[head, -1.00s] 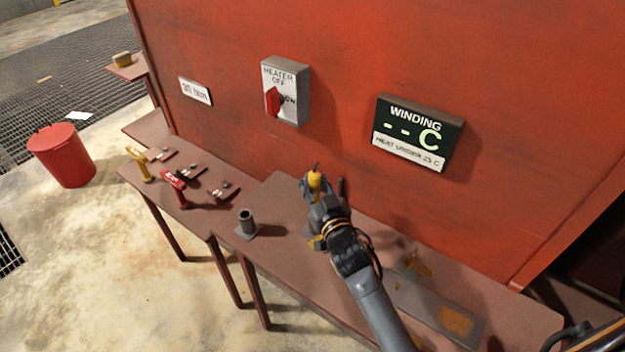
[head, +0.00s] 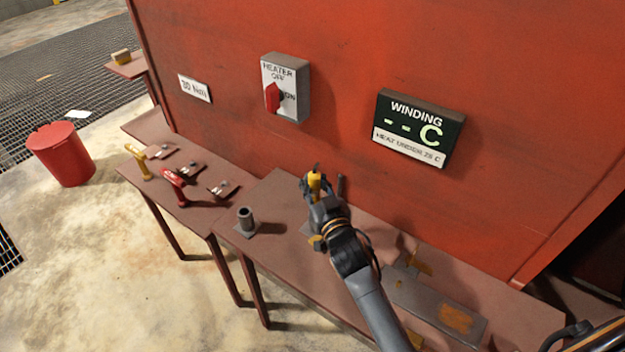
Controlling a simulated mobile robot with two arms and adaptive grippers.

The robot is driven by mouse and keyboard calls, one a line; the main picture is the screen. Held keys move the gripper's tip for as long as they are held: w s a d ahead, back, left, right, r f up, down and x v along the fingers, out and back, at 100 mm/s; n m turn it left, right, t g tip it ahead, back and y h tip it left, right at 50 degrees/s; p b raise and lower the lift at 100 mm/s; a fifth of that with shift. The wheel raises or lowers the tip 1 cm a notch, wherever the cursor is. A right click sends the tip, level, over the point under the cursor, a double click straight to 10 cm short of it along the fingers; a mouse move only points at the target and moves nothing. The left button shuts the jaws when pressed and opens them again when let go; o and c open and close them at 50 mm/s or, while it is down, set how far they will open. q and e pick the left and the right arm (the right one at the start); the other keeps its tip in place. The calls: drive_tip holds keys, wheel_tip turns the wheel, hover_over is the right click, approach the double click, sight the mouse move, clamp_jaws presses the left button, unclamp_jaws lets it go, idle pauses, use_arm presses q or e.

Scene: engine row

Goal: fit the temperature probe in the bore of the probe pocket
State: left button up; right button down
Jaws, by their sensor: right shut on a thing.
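The temperature probe (head: 315,181) appears to be the yellow-bodied piece with a dark tip held in my right gripper (head: 314,186). The gripper is shut on it above the back part of the bench, and the fingers hide much of it. The probe pocket (head: 246,219) appears to be the short grey upright tube on a square plate, near the bench's left end. Its dark open bore faces up. The probe is apart from it, to its right and farther back.
A red wall with a heater switch box (head: 287,90) and a winding display (head: 418,128) rises behind. A lower table (head: 160,185) at left holds yellow and red-handled tools. A grey plate (head: 425,302) lies at right.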

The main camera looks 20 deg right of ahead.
sight(316, 201)
drive_tip(key=shift+f+b, duration=1.55)
drive_tip(key=shift+f, duration=0.55)
drive_tip(key=c, duration=1)
unclamp_jaws()
drive_tip(key=shift+s+f, duration=0.15)
drive_tip(key=s, duration=1.1)
drive_tip(key=shift+s+d+r, duration=0.25)
drive_tip(key=shift+s+r, duration=0.05)
drive_tip(key=shift+s, duration=0.1)
